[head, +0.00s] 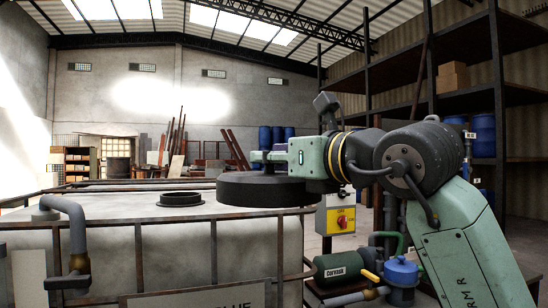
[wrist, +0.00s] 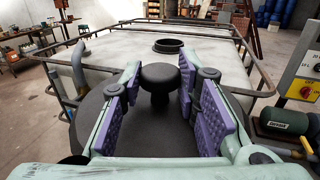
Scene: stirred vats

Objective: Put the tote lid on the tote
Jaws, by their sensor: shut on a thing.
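The tote lid (head: 262,192) is a wide black disc with a round knob (wrist: 160,76) on top. My gripper (head: 268,158) is shut on the lid's knob, which sits between its purple finger pads in the wrist view (wrist: 160,92). The lid hangs about level, near the right side of the tote (head: 175,250). The tote is a pale tank in a rusty rail cage. Its round opening with a black rim (head: 181,199) is uncovered, left of the lid; in the wrist view the opening (wrist: 168,46) is beyond the knob. The gap beneath the lid is unclear.
The cage's top rail (head: 130,223) runs around the tote. A grey pipe (head: 68,215) bends over its left side. At right are a control box (head: 340,220) with a red and yellow switch and a green motor (head: 338,267). Shelving (head: 480,95) stands behind my arm.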

